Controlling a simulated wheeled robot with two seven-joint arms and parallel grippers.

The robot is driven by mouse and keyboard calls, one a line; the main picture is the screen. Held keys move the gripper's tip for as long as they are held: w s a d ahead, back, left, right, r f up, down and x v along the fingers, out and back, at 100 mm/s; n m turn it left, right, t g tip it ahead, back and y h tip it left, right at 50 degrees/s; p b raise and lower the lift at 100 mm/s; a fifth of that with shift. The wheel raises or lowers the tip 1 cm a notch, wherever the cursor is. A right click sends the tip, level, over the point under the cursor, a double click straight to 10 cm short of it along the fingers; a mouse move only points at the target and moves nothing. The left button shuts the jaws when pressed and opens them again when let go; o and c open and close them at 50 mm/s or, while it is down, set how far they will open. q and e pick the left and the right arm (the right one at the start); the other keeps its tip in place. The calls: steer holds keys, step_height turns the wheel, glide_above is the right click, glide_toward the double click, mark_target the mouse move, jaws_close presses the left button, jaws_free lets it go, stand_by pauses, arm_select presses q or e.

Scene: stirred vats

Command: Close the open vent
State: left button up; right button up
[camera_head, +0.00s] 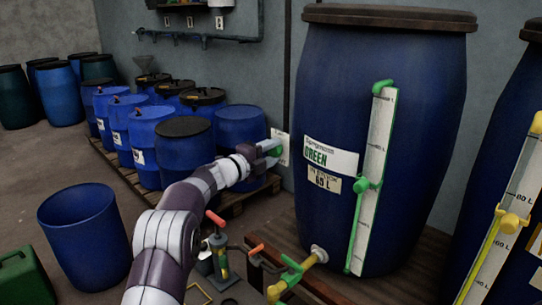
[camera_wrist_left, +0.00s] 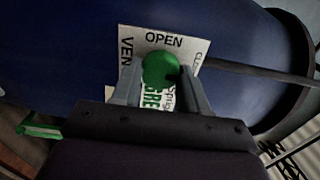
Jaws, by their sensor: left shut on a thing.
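The green vent knob (camera_wrist_left: 160,70) sits on a white placard (camera_wrist_left: 190,45) with "VENT", "OPEN" and part of "CLOSED" printed around it. My left gripper (camera_wrist_left: 160,88) is shut on the knob, one grey finger on each side. The knob's pointer direction cannot be made out. In the head view the left gripper (camera_head: 270,149) reaches the placard (camera_head: 281,140), left of the large blue GREEN vat (camera_head: 375,130). The green knob shows only slightly there, mostly behind the fingers. My right gripper is in neither view.
The vat has a green-framed level gauge (camera_head: 378,150) and a yellow-green tap (camera_head: 290,275) low at its front. Several blue drums (camera_head: 185,150) stand on a pallet behind my left arm. An open blue barrel (camera_head: 84,240) stands at left. Another vat (camera_head: 515,190) is at right.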

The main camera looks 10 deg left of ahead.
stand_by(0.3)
arm_select(q)
steer(key=o, duration=1.1)
steer(key=shift+c, duration=0.2)
steer(key=b+v, duration=0.2)
steer(key=v, duration=1)
steer(key=shift+s+a, duration=0.15)
steer(key=shift+s, duration=0.15)
